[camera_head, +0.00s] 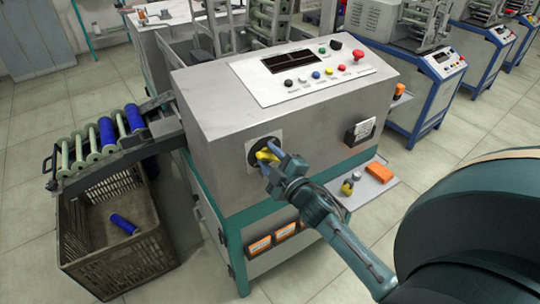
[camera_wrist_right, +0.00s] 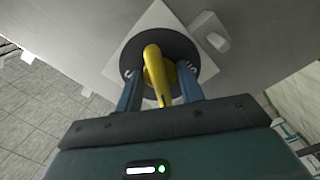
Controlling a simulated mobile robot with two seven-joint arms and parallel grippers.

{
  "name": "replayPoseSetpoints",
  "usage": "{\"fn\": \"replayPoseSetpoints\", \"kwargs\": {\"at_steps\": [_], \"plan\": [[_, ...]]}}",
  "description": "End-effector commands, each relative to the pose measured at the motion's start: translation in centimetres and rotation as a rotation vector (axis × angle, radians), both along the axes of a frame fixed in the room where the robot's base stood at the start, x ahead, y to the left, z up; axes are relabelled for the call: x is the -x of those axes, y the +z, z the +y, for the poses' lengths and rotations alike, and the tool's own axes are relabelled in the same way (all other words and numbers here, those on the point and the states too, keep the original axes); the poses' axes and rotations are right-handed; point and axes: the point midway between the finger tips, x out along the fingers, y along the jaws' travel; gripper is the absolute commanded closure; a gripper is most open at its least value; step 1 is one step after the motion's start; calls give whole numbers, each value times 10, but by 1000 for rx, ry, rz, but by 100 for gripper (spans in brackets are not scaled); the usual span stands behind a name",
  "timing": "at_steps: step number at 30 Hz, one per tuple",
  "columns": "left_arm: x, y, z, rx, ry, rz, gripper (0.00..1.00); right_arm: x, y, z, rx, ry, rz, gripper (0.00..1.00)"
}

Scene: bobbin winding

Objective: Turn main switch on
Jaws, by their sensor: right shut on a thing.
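The main switch is a yellow knob (camera_head: 267,153) on a dark round disc over a pale square plate, on the front of the grey machine (camera_head: 220,125). In the right wrist view the yellow knob (camera_wrist_right: 156,75) points toward me, in front of the dark disc (camera_wrist_right: 196,55). My right gripper (camera_head: 270,158) is at the switch, and its two fingers are closed around the knob. In the right wrist view the fingers of the right gripper (camera_wrist_right: 160,88) stand on either side of the knob. My left gripper is not in view.
The machine's top panel (camera_head: 300,75) carries several coloured buttons. A side shelf (camera_head: 365,190) holds an orange box (camera_head: 379,172) and small items. A brown crate (camera_head: 75,235) with a blue bobbin (camera_head: 124,224) stands on the floor at left, below a rack of rollers. Other machines stand behind right.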

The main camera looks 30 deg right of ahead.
Motion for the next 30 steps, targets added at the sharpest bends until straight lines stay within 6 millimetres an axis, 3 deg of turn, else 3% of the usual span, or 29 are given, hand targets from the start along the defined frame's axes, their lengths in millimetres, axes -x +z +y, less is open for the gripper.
{"fn": "replayPoseSetpoints", "kwargs": {"at_steps": [4,14,24,30], "plan": [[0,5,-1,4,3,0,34,0,0,0,-83,-1,3,89],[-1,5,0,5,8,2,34,0,-1,0,-107,-1,2,89],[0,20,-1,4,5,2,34,0,0,0,-387,-1,1,89],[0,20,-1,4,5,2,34,0,-2,0,-420,-1,0,89]]}}
